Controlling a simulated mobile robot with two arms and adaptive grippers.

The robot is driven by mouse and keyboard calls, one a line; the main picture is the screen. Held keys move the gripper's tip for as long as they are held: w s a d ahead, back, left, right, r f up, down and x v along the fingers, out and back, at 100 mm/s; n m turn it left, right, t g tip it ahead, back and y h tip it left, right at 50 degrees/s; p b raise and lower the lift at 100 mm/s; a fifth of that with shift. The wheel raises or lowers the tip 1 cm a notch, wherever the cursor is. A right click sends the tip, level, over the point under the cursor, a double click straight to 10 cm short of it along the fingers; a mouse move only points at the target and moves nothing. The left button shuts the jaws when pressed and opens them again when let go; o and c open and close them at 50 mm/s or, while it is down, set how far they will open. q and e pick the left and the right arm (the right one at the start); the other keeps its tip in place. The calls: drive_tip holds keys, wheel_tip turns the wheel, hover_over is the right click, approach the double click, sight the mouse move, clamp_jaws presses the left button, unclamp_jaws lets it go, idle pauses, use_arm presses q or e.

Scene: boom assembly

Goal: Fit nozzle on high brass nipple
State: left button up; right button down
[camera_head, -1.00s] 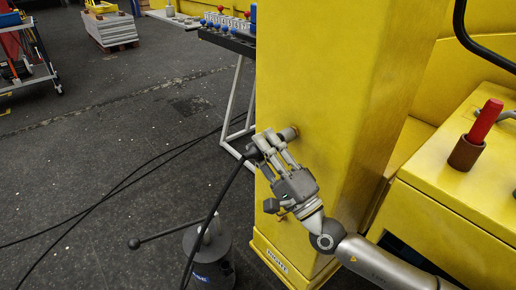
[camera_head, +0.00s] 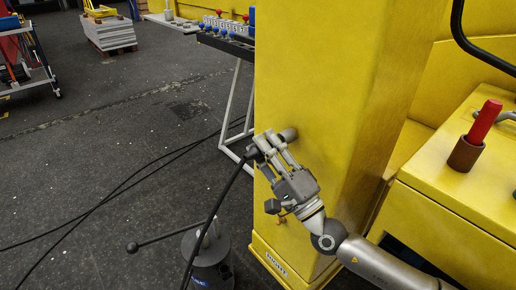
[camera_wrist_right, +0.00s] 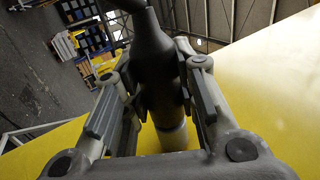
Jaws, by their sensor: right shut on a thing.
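My right gripper (camera_head: 270,142) is shut on the nozzle, a dark grey fitting with a black hose (camera_head: 212,218) hanging down to the left. The nozzle's pale cylindrical end (camera_head: 288,134) points at the yellow column (camera_head: 312,100). In the right wrist view the dark nozzle body (camera_wrist_right: 160,75) lies between the fingers, with its pale grey end against the yellow surface. I cannot tell whether it touches. A small brass-coloured fitting (camera_head: 272,206) shows lower on the column. The high brass nipple is not seen, perhaps hidden behind the nozzle and fingers. My left gripper is out of view.
A grey drum (camera_head: 211,262) with a lever handle stands on the floor left of the column. A yellow cabinet (camera_head: 440,200) with a red-handled item (camera_head: 484,122) in a brown holder is at right. Black cables cross the floor. A rack (camera_head: 225,38) stands behind.

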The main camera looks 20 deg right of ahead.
idle(0.3)
drive_tip(key=c, duration=1.1)
unclamp_jaws()
drive_tip(key=shift+s+f, duration=0.1)
drive_tip(key=shift+f, duration=0.05)
drive_tip(key=shift+s+f, duration=0.3)
drive_tip(key=shift+f, duration=0.25)
drive_tip(key=shift+n, duration=0.3)
drive_tip(key=shift+s+d+f, duration=0.1)
drive_tip(key=shift+s+f, duration=0.3)
drive_tip(key=shift+s, duration=0.5)
drive_tip(key=shift+s+d+f, duration=0.1)
drive_tip(key=shift+s+f, duration=0.35)
drive_tip(key=shift+s, duration=0.45)
drive_tip(key=shift+s+d+f, duration=0.1)
drive_tip(key=shift+s+f, duration=0.3)
drive_tip(key=shift+s, duration=0.5)
drive_tip(key=shift+r, duration=0.1)
